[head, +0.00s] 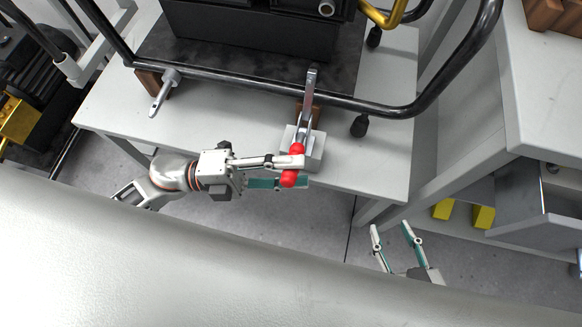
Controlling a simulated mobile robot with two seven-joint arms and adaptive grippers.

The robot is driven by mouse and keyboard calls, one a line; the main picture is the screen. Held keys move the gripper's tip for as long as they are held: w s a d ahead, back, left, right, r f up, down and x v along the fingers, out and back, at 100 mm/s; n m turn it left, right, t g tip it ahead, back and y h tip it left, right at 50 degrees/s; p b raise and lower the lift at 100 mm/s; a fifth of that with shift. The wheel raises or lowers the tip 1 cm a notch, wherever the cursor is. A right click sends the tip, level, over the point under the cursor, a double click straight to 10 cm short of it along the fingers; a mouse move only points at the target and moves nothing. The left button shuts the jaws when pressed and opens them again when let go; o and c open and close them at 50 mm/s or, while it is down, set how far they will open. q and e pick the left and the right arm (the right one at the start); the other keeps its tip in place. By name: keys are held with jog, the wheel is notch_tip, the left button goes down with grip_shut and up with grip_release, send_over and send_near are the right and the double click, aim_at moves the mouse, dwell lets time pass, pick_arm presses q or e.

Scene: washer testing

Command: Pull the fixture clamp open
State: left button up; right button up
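The fixture clamp (303,127) stands on a small grey block near the front edge of the grey table. Its metal arm (311,90) points up and back, and its red handle (289,179) points toward the front. My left gripper (301,172) reaches in from the left at the red handle. One finger crosses over the handle and the other passes behind it, so the handle runs between them. I cannot tell whether the fingers press on it. My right gripper (392,227) is open and empty at the lower right, below and apart from the table.
A black bent tube frame (440,80) and a dark machine stand behind the clamp. A second metal lever (163,93) sits on the table (112,108) at the left. A grey bench (545,75) with yellow blocks (483,216) under it is at the right.

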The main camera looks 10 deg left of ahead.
pick_arm(q)
jog(key=shift+a, duration=0.15)
jog(key=v, duration=1.1)
jog(key=shift+a, duration=0.35)
